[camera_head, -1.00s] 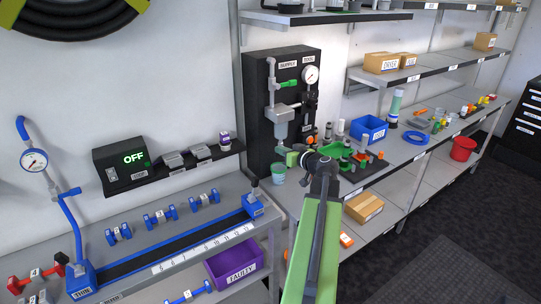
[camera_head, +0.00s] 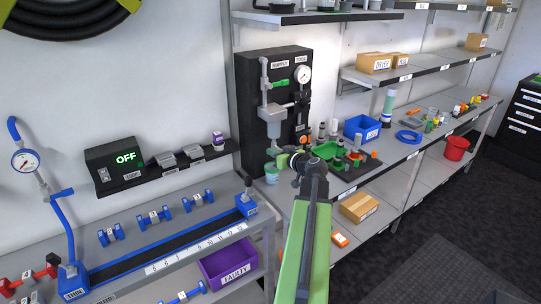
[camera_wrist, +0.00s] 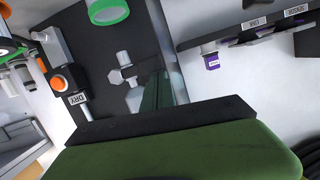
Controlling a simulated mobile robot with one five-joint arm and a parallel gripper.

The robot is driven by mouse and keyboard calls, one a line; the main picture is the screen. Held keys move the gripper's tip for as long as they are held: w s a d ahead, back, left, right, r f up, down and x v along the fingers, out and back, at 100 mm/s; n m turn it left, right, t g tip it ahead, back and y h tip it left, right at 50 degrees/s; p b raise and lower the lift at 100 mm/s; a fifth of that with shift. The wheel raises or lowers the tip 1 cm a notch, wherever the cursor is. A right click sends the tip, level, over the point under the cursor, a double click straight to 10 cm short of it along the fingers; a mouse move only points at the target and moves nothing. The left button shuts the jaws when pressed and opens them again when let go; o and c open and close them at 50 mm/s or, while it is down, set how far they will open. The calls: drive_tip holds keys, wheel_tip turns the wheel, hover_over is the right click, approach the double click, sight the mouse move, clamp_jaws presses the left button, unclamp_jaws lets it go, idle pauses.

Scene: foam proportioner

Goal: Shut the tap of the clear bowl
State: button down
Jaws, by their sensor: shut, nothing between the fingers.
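The clear bowl (camera_head: 274,130) hangs under the grey filter body on the black panel, below the SUPPLY label. Its tap, at the bowl's lower end, is too small to tell open from shut in the head view. My gripper (camera_head: 283,160) is shut and empty, just below and slightly right of the bowl, close to the panel. I cannot tell whether it touches the tap. In the wrist view, a small grey fitting (camera_wrist: 125,72) shows against the dark panel beyond my gripper. A cup (camera_head: 271,173) with a green rim stands below the bowl.
A pressure gauge (camera_head: 302,74) and green lever (camera_head: 279,83) sit higher on the black panel (camera_head: 248,100). An orange knob (camera_wrist: 60,83) by the DRY label shows in the wrist view.

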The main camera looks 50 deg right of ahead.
wheel_tip(320, 180, up, 6)
drive_tip(key=f+p, duration=0.1)
drive_tip(key=p, duration=0.5)
drive_tip(key=v, duration=0.9)
drive_tip(key=shift+s+a+f, duration=0.25)
drive_tip(key=shift+s+f, duration=0.05)
drive_tip(key=shift+s, duration=0.15)
drive_tip(key=shift+w, duration=0.1)
